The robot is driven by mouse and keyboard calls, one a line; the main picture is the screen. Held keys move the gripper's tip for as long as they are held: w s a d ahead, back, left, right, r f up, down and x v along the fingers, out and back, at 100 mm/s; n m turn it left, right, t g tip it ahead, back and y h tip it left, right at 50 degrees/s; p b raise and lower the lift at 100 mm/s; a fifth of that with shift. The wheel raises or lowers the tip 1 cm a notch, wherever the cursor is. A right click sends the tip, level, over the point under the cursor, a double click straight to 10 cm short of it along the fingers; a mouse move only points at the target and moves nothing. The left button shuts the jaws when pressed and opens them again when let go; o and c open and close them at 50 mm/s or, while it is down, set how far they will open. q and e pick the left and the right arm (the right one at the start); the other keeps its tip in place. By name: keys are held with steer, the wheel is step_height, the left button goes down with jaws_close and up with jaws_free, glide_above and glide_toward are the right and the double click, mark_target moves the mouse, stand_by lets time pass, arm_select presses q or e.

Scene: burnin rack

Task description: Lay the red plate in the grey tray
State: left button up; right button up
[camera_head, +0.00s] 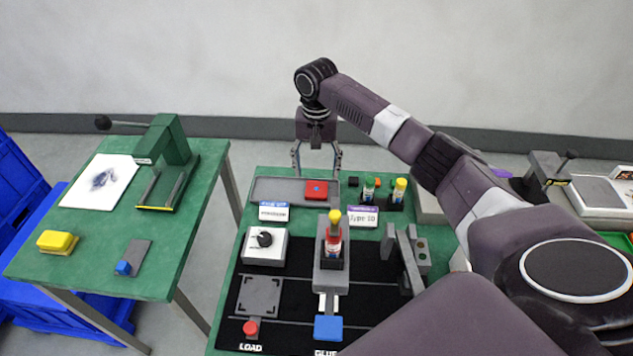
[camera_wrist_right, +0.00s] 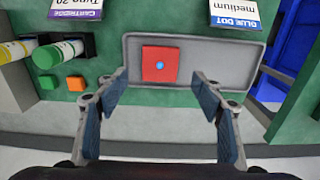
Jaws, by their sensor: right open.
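The red plate (camera_head: 316,190) is a small flat square with a blue dot on it. It lies flat inside the grey tray (camera_head: 275,190), towards the tray's right end in the head view. The wrist view also shows the plate (camera_wrist_right: 160,64) within the rim of the tray (camera_wrist_right: 220,62), with bare tray floor beside it. My right gripper (camera_head: 317,170) is open and empty, just above the plate and apart from it. Its two fingers (camera_wrist_right: 158,82) show spread on either side of the plate in the wrist view. My left gripper is not in view.
Glue bottles (camera_head: 398,191) stand in a black holder right of the tray. Label cards (camera_head: 362,216) and a white dial box (camera_head: 264,246) stand in front. A fixture holds a red bottle (camera_head: 333,241). A second green table (camera_head: 120,220) with a press is at left.

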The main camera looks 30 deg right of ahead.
step_height(320, 180, up, 6)
steer(key=shift+f, duration=0.15)
stand_by(0.6)
